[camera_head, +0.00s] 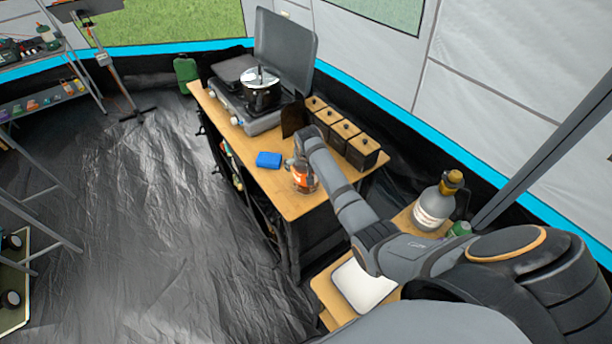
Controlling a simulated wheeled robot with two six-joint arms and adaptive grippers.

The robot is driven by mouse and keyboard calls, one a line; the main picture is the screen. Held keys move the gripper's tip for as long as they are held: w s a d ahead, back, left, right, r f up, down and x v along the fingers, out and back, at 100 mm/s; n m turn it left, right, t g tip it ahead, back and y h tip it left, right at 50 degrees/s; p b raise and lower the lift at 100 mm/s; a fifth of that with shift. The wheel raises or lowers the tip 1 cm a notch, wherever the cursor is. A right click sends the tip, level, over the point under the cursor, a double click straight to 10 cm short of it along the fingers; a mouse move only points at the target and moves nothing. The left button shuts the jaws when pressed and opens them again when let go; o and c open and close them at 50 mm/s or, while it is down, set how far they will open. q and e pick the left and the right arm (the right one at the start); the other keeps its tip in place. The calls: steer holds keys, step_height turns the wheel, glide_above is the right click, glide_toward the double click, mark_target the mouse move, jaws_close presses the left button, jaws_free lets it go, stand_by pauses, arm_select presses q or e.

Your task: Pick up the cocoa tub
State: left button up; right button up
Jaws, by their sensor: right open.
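A small dark tub with an orange label (304,180), which looks like the cocoa tub, stands on the wooden table (290,205) near its front edge. My right arm reaches in from the lower right, and my right gripper (299,170) is open at the tub. The gripper covers the tub's upper part. The fingers are too small to tell whether they touch it. My left gripper is not in view.
A blue block (268,160) lies just left of the tub. A row of wooden canisters (345,137) stands behind it. A camp stove (250,122) with a pot (262,92) is at the table's far end. A bottle (433,208) stands at right.

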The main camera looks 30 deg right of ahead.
steer(key=shift+w+d+f, duration=0.15)
steer(key=shift+f, duration=0.1)
steer(key=c, duration=1.2)
steer(key=shift+r, duration=0.15)
